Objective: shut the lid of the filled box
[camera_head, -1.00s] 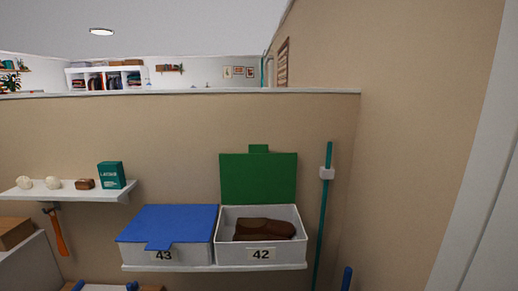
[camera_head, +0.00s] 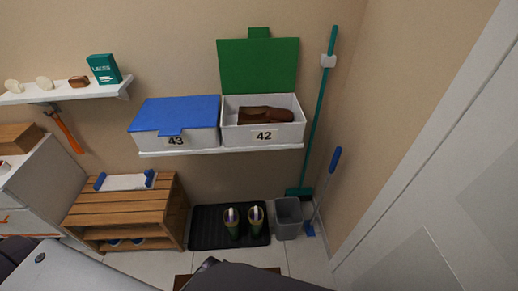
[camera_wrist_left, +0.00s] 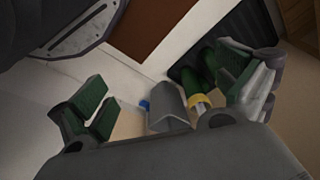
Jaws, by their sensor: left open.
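The filled box (camera_head: 288,135) is white, is marked 42 and stands on a wall shelf. A brown shoe (camera_head: 265,115) lies inside it. Its green lid (camera_head: 258,68) is open and stands upright at the back against the wall, with a tab at the top. My left gripper (camera_wrist_left: 168,88) shows in the left wrist view with its green-padded fingers spread wide and nothing between them. The box does not show in that view. My right gripper is in neither view.
A shut box 43 (camera_head: 178,122) with a blue lid stands just left. A green broom (camera_head: 319,110) leans close on the right. Below are a wooden bench (camera_head: 115,208), a black boot tray (camera_head: 198,225) and a grey bin (camera_head: 287,220). The wall above the lid is bare.

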